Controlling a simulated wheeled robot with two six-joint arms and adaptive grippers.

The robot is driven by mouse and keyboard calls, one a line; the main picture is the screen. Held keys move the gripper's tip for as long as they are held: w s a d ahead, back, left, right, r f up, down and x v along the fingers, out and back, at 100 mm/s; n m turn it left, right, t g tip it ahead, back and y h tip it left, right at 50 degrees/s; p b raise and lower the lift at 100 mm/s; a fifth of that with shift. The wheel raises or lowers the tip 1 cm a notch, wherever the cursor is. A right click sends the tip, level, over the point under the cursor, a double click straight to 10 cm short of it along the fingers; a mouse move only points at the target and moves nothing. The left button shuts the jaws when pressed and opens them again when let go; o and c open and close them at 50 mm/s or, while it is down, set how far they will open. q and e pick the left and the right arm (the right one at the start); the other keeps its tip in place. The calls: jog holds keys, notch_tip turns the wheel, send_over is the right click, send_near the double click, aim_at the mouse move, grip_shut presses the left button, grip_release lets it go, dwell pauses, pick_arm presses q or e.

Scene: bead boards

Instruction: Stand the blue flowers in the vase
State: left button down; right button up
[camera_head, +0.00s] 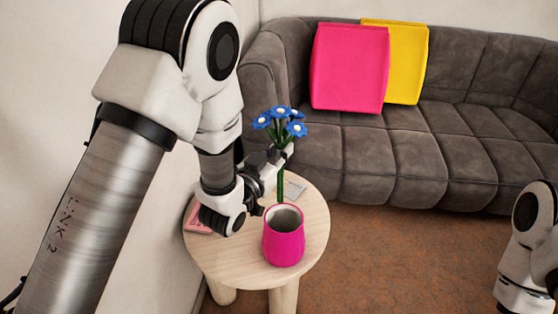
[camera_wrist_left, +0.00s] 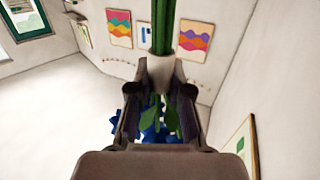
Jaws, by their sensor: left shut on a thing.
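The blue flowers (camera_head: 281,120) stand upright in the head view, with blue blooms on green stems. My left gripper (camera_head: 279,158) is shut on their stems below the blooms. The pink vase (camera_head: 284,243) stands upright on the round wooden table, its opening facing up. The stems' lower end shows at the vase's back rim; I cannot tell whether it is above or behind it. In the left wrist view, the green stems (camera_wrist_left: 163,25) run between the fingers of the left gripper (camera_wrist_left: 160,75), with the blooms partly hidden behind it. My right gripper is out of view.
The round wooden table (camera_head: 315,225) also bears a pink booklet (camera_head: 198,219) at the left and a grey card (camera_head: 294,188) behind the vase. A grey sofa (camera_head: 400,155) with a pink cushion (camera_head: 348,68) and a yellow cushion (camera_head: 407,62) stands behind.

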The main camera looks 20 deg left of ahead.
pick_arm(q)
jog(key=shift+f, duration=0.35)
jog(key=b, duration=0.5)
send_over(281, 202)
jog(key=f, duration=0.6)
jog(key=shift+w+a+f, duration=0.15)
jog(key=shift+w+f, duration=0.05)
jog(key=shift+w, duration=0.05)
notch_tip(281, 202, down, 9)
jog(key=b, duration=0.7)
jog(key=shift+f+b, duration=0.15)
jog(key=shift+b, duration=0.15)
